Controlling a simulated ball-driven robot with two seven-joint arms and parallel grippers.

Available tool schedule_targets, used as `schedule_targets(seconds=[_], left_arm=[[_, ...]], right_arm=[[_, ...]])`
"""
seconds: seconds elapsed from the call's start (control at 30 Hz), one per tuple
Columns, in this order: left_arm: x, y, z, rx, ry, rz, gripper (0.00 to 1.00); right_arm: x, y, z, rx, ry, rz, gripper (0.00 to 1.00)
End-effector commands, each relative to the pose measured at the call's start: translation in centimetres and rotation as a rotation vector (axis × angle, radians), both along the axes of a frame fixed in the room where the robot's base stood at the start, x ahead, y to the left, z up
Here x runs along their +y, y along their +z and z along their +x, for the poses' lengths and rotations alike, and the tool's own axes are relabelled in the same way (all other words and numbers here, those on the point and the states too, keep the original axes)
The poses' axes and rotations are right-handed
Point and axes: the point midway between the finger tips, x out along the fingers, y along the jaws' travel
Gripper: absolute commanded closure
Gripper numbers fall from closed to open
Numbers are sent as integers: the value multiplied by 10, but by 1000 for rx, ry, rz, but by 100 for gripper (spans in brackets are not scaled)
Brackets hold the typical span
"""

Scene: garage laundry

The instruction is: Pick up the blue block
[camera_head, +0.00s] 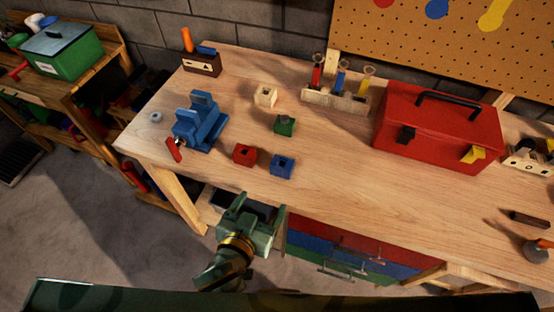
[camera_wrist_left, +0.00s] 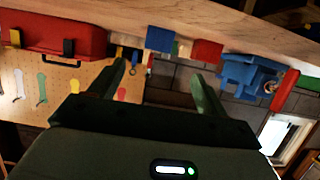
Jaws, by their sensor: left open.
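The blue block (camera_head: 282,165), a small cube with a dark hole in its top, sits on the wooden workbench (camera_head: 330,200) near its front edge. It also shows in the left wrist view (camera_wrist_left: 159,39), which appears upside down. My left gripper (camera_head: 258,208) is open and empty, in front of the bench edge and apart from the block. In the left wrist view the blue block lies beyond the spread fingers (camera_wrist_left: 158,72). My right gripper is not in view.
A red block (camera_head: 244,154) sits just left of the blue one, with a green block (camera_head: 285,124) and a pale block (camera_head: 265,96) behind. A blue vise (camera_head: 200,124) stands left, a red toolbox (camera_head: 437,128) right. Drawers (camera_head: 350,248) are under the bench.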

Motion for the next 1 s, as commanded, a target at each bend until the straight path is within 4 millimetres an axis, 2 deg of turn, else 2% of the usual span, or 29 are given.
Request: schedule_targets(seconds=[0.07, 0.4, 0.67, 0.9, 1.0], left_arm=[[-4, 2, 12, -13, 1, -6, 24], [-27, -28, 82, -10, 0, -6, 24], [-34, -36, 104, -9, 0, -5, 24], [-45, -50, 137, -8, 1, -5, 24], [-47, -52, 143, -8, 0, -5, 24]], right_arm=[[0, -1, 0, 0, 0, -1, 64], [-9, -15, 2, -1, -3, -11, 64], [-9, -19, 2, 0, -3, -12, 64], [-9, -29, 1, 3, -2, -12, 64], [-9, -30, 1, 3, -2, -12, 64]])
